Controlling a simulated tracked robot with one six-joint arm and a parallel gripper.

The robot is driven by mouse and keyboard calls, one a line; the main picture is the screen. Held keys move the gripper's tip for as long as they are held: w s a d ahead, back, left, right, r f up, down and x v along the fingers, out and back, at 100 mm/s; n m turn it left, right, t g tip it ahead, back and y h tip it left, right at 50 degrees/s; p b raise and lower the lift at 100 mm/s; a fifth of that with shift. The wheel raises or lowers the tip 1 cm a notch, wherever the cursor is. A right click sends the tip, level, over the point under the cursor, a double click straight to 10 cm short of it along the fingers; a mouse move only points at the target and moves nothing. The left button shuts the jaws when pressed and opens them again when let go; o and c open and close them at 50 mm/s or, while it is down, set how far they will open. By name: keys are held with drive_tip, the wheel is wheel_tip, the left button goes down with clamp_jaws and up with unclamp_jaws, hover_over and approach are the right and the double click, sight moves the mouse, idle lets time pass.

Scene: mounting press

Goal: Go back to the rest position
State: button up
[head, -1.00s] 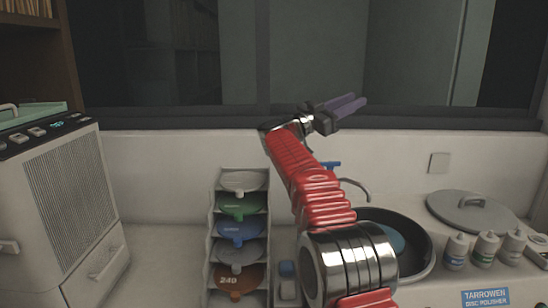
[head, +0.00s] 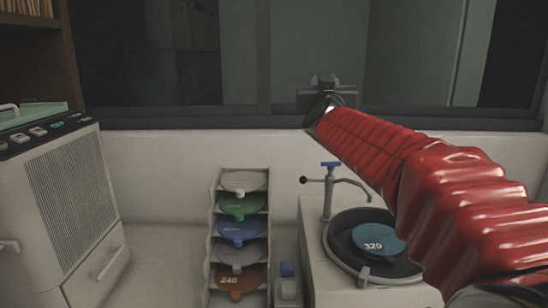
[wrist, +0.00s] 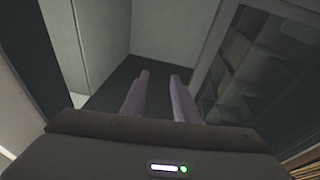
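My red arm crosses the right side of the head view and reaches up toward the dark window. My gripper (head: 325,82) is at its far end, high in front of the window and pointing away from the camera, so its fingers are mostly hidden there. In the wrist view, the two purple fingers of my gripper (wrist: 158,98) stand apart with an empty gap between them. Nothing is held. The gripper touches nothing that I can see.
A rack (head: 213,235) of coloured discs stands at the lower middle. Right of it is the polisher with its black bowl (head: 345,262), a blue disc marked 320 (head: 372,238) and a tap (head: 328,190). A grey cabinet machine (head: 70,195) stands at left. A window (head: 190,60) spans the back.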

drive_tip(key=s+d+f+g+y, duration=0.1)
drive_tip(key=s+f+g, duration=0.6)
drive_tip(key=s+f, duration=1.3)
drive_tip(key=s+d+f+n+g+y, duration=0.1)
drive_tip(key=s+f+g, duration=0.6)
drive_tip(key=s+f, duration=1.3)
drive_tip(key=s+d, duration=0.1)
drive_tip(key=s, duration=0.2)
drive_tip(key=shift+s+f+g+y, duration=0.15)
drive_tip(key=shift+s+g+y, duration=0.15)
drive_tip(key=shift+g, duration=0.1)
